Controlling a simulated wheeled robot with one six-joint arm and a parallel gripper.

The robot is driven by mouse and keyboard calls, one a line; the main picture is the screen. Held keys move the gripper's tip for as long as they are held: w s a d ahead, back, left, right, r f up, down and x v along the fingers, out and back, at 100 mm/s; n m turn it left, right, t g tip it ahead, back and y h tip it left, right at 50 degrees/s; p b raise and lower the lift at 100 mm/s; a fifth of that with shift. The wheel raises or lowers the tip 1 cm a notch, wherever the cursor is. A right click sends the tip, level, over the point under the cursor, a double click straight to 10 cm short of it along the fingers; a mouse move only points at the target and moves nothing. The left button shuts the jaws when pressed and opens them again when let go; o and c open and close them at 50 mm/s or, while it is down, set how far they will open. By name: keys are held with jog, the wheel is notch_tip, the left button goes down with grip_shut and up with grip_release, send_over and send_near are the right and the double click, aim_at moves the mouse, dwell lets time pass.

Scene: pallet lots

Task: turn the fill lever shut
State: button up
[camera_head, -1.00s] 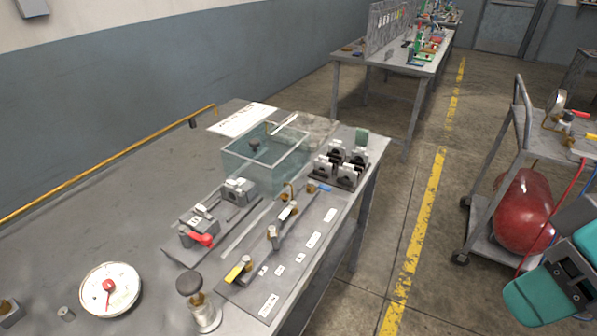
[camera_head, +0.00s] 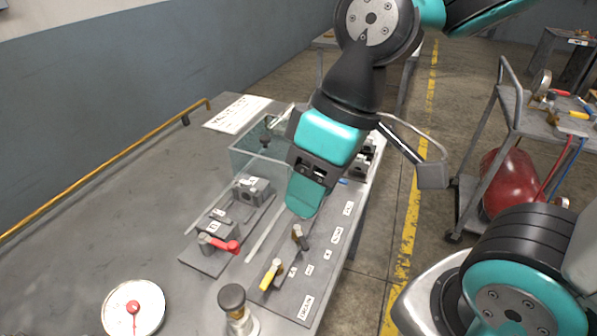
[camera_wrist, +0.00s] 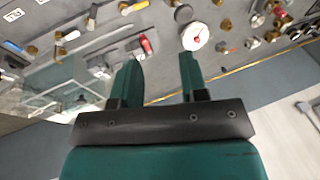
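A red-handled lever (camera_head: 225,246) sits on a grey block on the left plate of the bench. A yellow-handled lever (camera_head: 271,275) sits on the right plate, its handle pointing toward the near side. My gripper (camera_head: 303,207) hangs above the plates, apart from both levers. In the wrist view my gripper (camera_wrist: 158,62) is open and empty, with the red lever (camera_wrist: 146,46) beyond the gap between its fingers and the yellow lever (camera_wrist: 133,7) near the top edge.
A clear tank (camera_head: 252,158) stands behind the plates, partly hidden by my arm. A round white gauge (camera_head: 134,308) and a dark-knobbed brass fitting (camera_head: 233,298) are at the front. A cart with a red tank (camera_head: 505,180) stands at right. The bench's left side is clear.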

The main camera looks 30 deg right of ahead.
jog(key=w+d+f+h+p, duration=0.2)
jog(key=w+d+f, duration=0.1)
jog(key=w+d, duration=0.7)
jog(key=w+d+f+h+p, duration=0.2)
jog(key=w+d+p, duration=0.1)
jog(key=w+d, duration=0.8)
jog(key=shift+n, duration=0.3)
notch_tip(320, 180, down, 18)
jog(key=shift+r+p, duration=0.15)
jog(key=shift+p, duration=1.1)
grip_shut()
